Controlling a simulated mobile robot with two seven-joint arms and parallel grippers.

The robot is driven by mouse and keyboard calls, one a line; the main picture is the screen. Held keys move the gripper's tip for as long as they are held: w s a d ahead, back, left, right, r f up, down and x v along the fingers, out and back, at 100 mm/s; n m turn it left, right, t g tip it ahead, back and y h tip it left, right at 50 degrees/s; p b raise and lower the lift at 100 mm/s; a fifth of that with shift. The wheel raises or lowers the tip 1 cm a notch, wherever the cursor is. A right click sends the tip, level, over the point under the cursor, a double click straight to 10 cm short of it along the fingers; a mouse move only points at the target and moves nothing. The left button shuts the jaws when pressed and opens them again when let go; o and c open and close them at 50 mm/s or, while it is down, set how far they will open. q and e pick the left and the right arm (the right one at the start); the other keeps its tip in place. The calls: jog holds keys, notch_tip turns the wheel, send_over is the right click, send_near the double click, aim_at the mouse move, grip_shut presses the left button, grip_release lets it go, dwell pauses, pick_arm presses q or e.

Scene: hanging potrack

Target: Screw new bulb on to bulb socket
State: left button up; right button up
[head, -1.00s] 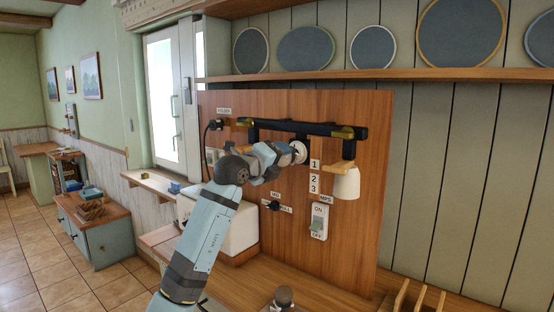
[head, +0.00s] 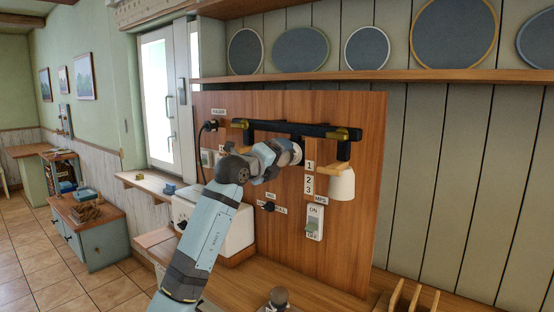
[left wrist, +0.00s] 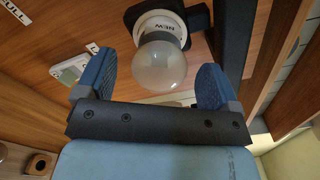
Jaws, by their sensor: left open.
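The new bulb (left wrist: 160,65), a frosted globe with a white collar marked NEW, shows in the left wrist view. Its collar end meets a black socket fitting (left wrist: 196,18); how far it is seated cannot be told. My left gripper (left wrist: 155,80) is open, with one blue finger on each side of the globe and visible gaps. In the head view, the left gripper (head: 282,155) is at the wooden board below the black bar (head: 290,129). The arm mostly hides the bulb there. My right gripper is not in view.
The wooden board (head: 350,240) carries a white lampshade (head: 342,183) right of the gripper, an ON/OFF switch (head: 314,222) below and a black plug (head: 210,126) at upper left. A white box (head: 235,232) stands behind my arm. A shelf (head: 400,79) runs above.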

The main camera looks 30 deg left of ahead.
pick_arm(q)
jog(key=s+a+b, duration=0.1)
jog(key=s, duration=1.2)
jog(key=shift+s, duration=0.4)
jog(key=shift+f, duration=0.1)
